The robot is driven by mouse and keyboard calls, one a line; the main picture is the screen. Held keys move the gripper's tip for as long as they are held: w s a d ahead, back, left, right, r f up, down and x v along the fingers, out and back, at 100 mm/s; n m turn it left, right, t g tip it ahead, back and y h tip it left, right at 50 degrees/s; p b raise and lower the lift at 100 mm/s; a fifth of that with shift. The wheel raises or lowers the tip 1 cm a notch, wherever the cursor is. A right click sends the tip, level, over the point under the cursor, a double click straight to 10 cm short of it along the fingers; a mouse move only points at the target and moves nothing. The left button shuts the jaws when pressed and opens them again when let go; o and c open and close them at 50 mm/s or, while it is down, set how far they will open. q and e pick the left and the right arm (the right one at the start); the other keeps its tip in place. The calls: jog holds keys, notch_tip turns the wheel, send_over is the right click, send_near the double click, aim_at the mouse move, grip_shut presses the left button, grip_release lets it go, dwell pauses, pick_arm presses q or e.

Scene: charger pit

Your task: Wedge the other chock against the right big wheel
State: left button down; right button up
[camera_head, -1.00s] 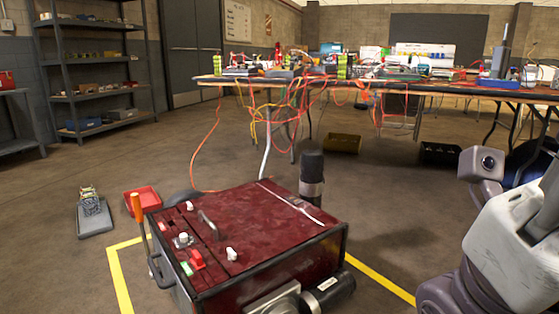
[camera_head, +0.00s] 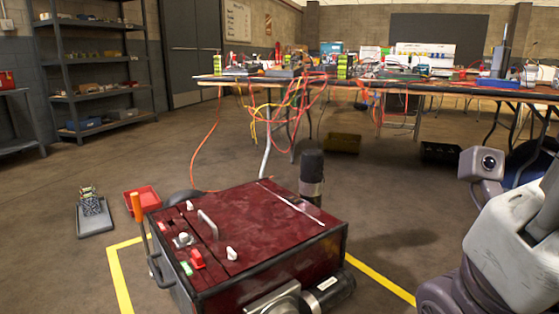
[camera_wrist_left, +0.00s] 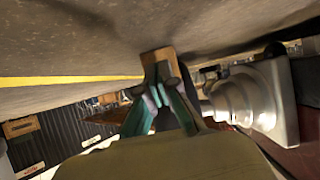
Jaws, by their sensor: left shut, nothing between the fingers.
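The dark red charger box (camera_head: 275,235) stands on the floor in the middle of the head view. A brown wooden-looking block (camera_wrist_left: 158,62), perhaps the chock, shows just past the fingertips on or near the floor. I cannot tell whether they touch. I cannot make out the left gripper in the head view, and the right gripper is out of view.
Yellow floor tape (camera_head: 120,280) runs around the charger. A red tray (camera_head: 142,200) and a grey tray (camera_head: 95,220) lie at left. A long table (camera_head: 430,88) with hanging cables stands behind. In the wrist view a silver stepped part (camera_wrist_left: 240,105) is close right of the fingers.

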pick_arm(q)
jog(key=shift+w+d, duration=0.35)
jog(key=shift+d, duration=0.1)
dwell(0.3)
jog(key=shift+p+v, duration=0.4)
jog(key=shift+v, duration=2.55)
jog(key=shift+r, duration=0.1)
